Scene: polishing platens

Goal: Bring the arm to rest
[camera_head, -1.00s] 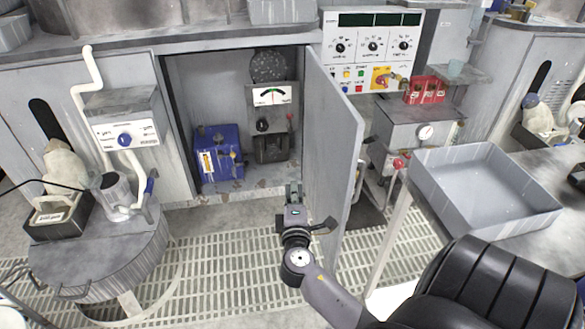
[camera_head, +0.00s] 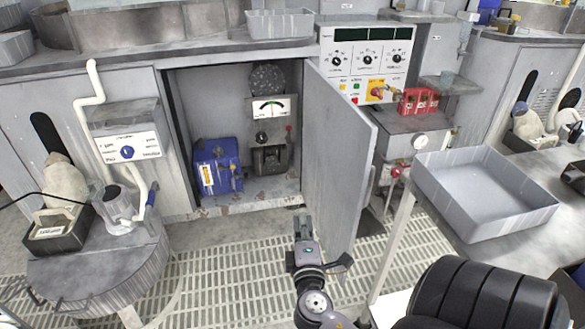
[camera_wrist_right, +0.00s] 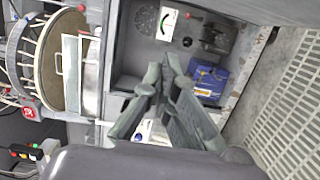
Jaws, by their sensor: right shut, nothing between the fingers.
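Behind the fingers, the cabinet interior shows a blue box (camera_head: 218,165) and a dial gauge (camera_head: 268,108); the blue box also shows in the wrist view (camera_wrist_right: 208,82). My left gripper does not show.
A grey tray (camera_head: 480,195) lies on the table at the right. A round drum-like stand (camera_head: 95,270) with a black bin (camera_head: 60,230) is at the left. Floor grating (camera_head: 220,265) lies open between them.

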